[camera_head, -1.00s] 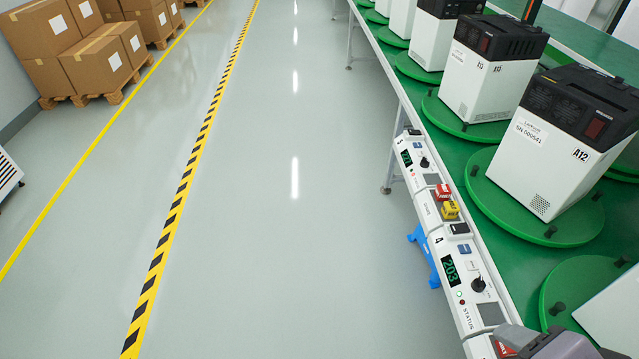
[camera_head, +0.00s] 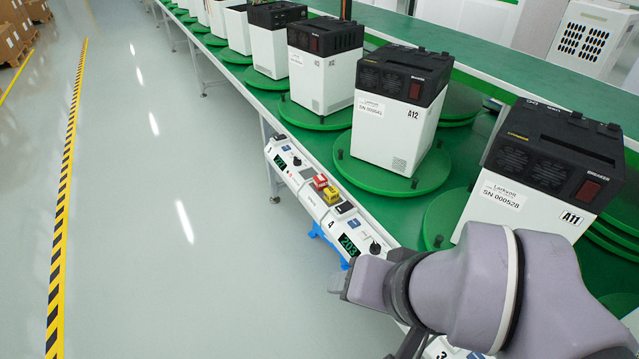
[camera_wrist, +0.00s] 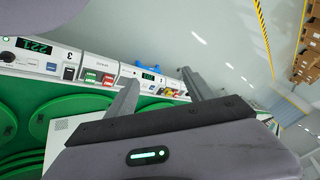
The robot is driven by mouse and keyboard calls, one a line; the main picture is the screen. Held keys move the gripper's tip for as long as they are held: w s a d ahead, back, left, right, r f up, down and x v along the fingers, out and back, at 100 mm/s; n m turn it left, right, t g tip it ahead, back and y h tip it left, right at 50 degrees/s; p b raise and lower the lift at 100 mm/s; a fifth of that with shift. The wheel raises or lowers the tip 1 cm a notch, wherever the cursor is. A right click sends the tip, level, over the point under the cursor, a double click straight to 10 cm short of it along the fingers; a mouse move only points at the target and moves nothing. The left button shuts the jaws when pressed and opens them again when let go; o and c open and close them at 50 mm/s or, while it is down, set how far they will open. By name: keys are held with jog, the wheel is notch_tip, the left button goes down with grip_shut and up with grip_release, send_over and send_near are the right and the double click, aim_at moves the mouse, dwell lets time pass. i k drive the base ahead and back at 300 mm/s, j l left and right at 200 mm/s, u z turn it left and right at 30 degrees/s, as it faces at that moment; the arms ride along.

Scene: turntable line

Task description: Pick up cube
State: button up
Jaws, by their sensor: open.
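In the wrist view the yellow block (camera_wrist: 169,92) shows partly, between my gripper's fingers in the picture but farther away. My gripper (camera_wrist: 158,77) is open and empty, its two grey fingers well apart. It does not appear to touch either block. In the head view my arm is at the lower right, and the fingers cannot be made out.
White-and-black machines, such as A12 (camera_head: 395,112) and A11 (camera_head: 535,185), stand on green turntables (camera_head: 352,172) beside the ledge. The ledge holds displays and knobs. The grey floor (camera_head: 130,220) is open.

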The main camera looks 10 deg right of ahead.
aim_at(321, 181)
jog(key=i+j+z, duration=0.35)
jog(key=i, duration=0.3)
jog(key=i+j+z, duration=0.35)
jog(key=i+j, duration=0.2)
jog(key=j, duration=0.2)
jog(key=i+j+z, duration=0.35)
jog(key=i+j, duration=0.15)
jog(key=j, duration=0.25)
